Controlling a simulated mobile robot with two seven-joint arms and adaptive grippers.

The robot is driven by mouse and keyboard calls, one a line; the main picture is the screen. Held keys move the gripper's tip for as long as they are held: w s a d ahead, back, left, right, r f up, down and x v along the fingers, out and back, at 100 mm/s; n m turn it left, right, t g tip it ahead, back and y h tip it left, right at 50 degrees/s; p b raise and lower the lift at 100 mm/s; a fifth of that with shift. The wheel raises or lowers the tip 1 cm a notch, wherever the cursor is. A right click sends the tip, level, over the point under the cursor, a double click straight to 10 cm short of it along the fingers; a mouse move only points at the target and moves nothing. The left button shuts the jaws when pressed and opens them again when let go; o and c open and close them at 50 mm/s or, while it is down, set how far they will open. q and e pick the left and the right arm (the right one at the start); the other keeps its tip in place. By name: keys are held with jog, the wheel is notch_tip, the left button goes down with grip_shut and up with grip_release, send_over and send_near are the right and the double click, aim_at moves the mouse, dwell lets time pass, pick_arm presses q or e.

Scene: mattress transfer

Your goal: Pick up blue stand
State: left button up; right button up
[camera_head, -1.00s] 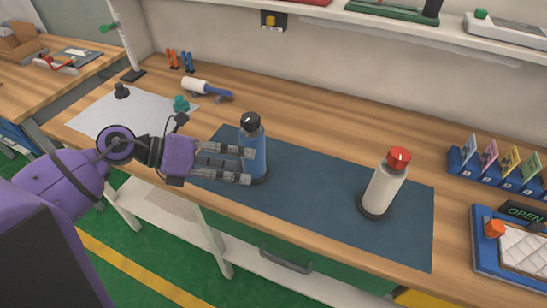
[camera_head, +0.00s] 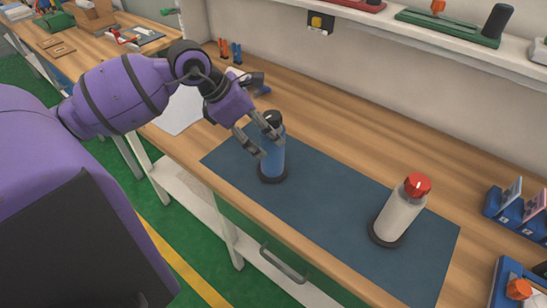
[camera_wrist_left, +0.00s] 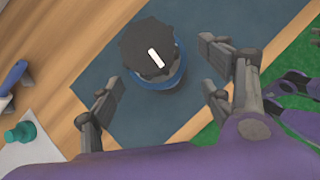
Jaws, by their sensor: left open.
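The blue stand is a blue bottle-like cylinder (camera_head: 273,161) with a black knob on top and a dark round base. It stands upright on the dark blue mat (camera_head: 330,205). My left gripper (camera_head: 269,147) is open and angled down at the upper part of the cylinder, its fingers overlapping it in the head view. In the left wrist view the black knob (camera_wrist_left: 150,50) with its white mark lies just beyond the open fingers (camera_wrist_left: 160,100), with a gap showing. Contact cannot be told. My right gripper is not in view.
A white cylinder with a red knob (camera_head: 399,214) stands at the mat's right. A blue rack (camera_head: 515,210) is at the far right. A teal knob (camera_wrist_left: 20,132) lies on a white sheet in the left wrist view. The mat between the two cylinders is clear.

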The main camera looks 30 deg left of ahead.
aim_at(272, 151)
pick_arm(q)
jog(key=x, duration=0.5)
grip_shut()
jog(key=shift+w+r, duration=0.1)
jog(key=shift+r, duration=0.1)
dwell(0.4)
